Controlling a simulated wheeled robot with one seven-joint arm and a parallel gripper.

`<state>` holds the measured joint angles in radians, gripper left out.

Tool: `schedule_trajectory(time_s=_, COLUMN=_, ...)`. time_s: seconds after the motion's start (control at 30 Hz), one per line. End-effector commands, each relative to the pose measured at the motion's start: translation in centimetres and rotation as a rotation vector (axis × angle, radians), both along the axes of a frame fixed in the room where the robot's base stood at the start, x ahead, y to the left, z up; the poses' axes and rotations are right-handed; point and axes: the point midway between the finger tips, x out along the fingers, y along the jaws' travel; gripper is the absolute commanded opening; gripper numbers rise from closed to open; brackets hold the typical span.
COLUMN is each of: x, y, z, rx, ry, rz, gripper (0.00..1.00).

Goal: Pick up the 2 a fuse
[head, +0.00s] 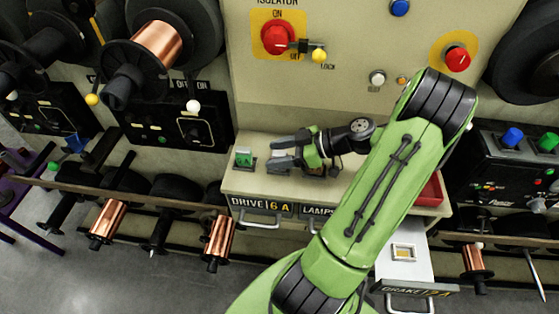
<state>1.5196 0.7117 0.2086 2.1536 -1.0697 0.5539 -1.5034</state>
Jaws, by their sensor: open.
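My gripper (271,153) is open, with its two grey fingers apart and pointing left over the cream shelf. A small green block (244,158) in a dark base sits on the shelf just left of the fingertips. At the lower right, a drawer (388,271) labelled BRAKE 2 A stands open. A small pale, yellow-edged piece (404,253) lies in it; I cannot tell for sure whether it is the 2 A fuse. My gripper is well up and left of this drawer.
The drawer labelled DRIVE 16 A (262,217) looks shut. The LAMPS drawer (316,211) is partly hidden by my arm. A red tray (430,192) is at the shelf's right end. A red isolator switch (280,38) is above. Copper spools (219,237) hang along the front rail.

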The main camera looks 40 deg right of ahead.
Motion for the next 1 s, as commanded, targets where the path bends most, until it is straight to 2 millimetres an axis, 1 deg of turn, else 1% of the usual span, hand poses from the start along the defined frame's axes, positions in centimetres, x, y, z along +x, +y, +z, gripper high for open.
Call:
schedule_trajectory(time_s=0.03, x=0.0, y=0.0, z=0.0, rx=0.000, ry=0.000, rz=0.000, gripper=0.55)
schedule_trajectory(time_s=0.07, x=0.0, y=0.0, z=0.0, rx=0.000, ry=0.000, rz=0.000, gripper=0.51)
schedule_trajectory(time_s=0.3, x=0.0, y=0.0, z=0.0, rx=0.000, ry=0.000, rz=0.000, gripper=0.14)
schedule_trajectory(time_s=0.4, x=0.0, y=0.0, z=0.0, rx=0.000, ry=0.000, rz=0.000, gripper=0.00)
schedule_trajectory(time_s=0.6, x=0.0, y=0.0, z=0.1, rx=0.000, ry=0.000, rz=0.000, gripper=0.00)
schedule_trajectory(time_s=0.67, x=0.0, y=-0.1, z=0.4, rx=-0.002, ry=-0.001, rz=0.000, gripper=0.00)
schedule_trajectory(time_s=0.77, x=0.0, y=-0.1, z=2.2, rx=-0.005, ry=-0.002, rz=0.000, gripper=0.00)
schedule_trajectory(time_s=0.9, x=0.0, y=-0.1, z=6.0, rx=-0.006, ry=-0.001, rz=0.000, gripper=0.00)
schedule_trajectory(time_s=1.0, x=-0.1, y=-0.1, z=8.3, rx=-0.006, ry=-0.002, rz=-0.001, gripper=0.00)
